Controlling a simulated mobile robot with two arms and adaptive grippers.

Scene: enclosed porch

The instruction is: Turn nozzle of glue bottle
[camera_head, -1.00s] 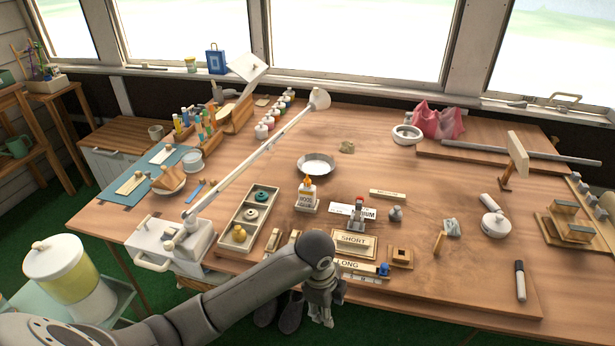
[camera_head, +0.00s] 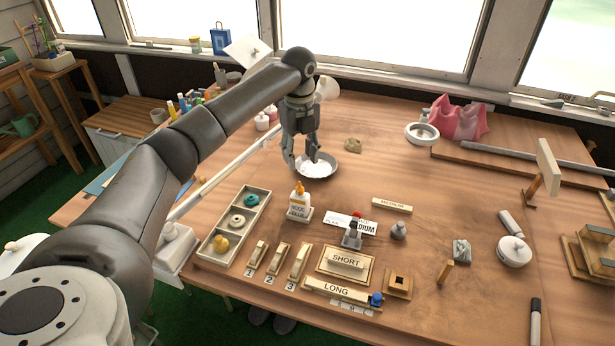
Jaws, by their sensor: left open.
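The glue bottle (camera_head: 299,203) is white with a dark-lettered label and an orange nozzle (camera_head: 299,187). It stands upright on a small pale base on the table, left of the middle. My left gripper (camera_head: 302,165) is open, with its fingers pointing down. In the picture it is just above the bottle, in front of the shallow metal bowl (camera_head: 330,168). The fingers appear apart from the nozzle and hold nothing that I can see. My right gripper is not in view.
A compartment tray (camera_head: 208,246) with coloured pieces lies left of the bottle. SHORT (camera_head: 347,261) and LONG (camera_head: 336,290) label blocks and a small clamp-like piece (camera_head: 352,236) lie to the front right. A white lamp arm (camera_head: 222,177) passes behind my left arm.

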